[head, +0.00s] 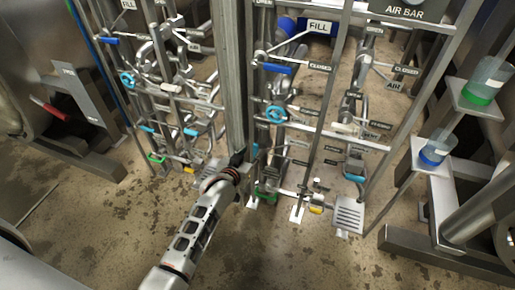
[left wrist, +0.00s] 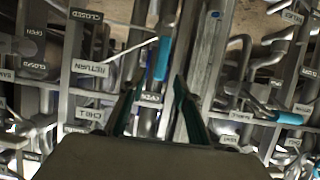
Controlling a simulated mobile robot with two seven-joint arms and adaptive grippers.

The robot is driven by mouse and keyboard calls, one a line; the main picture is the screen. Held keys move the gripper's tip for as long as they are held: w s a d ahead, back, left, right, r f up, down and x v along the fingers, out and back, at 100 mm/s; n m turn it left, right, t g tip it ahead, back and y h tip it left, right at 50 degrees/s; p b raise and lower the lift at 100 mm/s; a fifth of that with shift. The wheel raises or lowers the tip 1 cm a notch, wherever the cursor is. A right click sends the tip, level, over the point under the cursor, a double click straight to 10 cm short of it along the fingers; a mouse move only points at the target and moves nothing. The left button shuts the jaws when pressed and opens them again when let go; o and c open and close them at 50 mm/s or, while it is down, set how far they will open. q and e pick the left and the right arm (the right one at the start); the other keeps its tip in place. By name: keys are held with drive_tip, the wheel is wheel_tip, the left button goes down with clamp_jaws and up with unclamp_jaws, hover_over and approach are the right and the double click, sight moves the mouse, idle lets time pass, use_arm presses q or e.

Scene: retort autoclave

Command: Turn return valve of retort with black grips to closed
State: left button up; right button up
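In the left wrist view a blue valve handle (left wrist: 164,58) sits just beyond the fingertips. A white line joins it to a RETURN label (left wrist: 88,67), seen upside down. CLOSED (left wrist: 88,15) and OPEN (left wrist: 35,65) labels are near it. My left gripper (left wrist: 158,84) is open, its two fingers apart with the handle ahead between them; I see no contact. In the head view my left gripper (head: 238,160) is at the foot of the vertical post, beside a small blue part (head: 254,150). The black grips cannot be made out. My right gripper is not in view.
A thick grey post (head: 232,80) stands behind my gripper, between two pipe racks with blue handwheels (head: 275,114). A cyan handle (head: 354,176) is on the right rack. Cups with green (head: 480,94) and blue (head: 434,155) liquid stand at the right. The front floor is clear.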

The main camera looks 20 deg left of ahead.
sight(255, 148)
use_arm(q)
drive_tip(key=b+x, duration=0.1)
drive_tip(key=x, duration=0.4)
drive_tip(key=shift+s+f+b, duration=0.2)
drive_tip(key=shift+f+b, duration=0.15)
drive_tip(key=shift+w+d, duration=0.1)
drive_tip(key=shift+w, duration=0.6)
clamp_jaws()
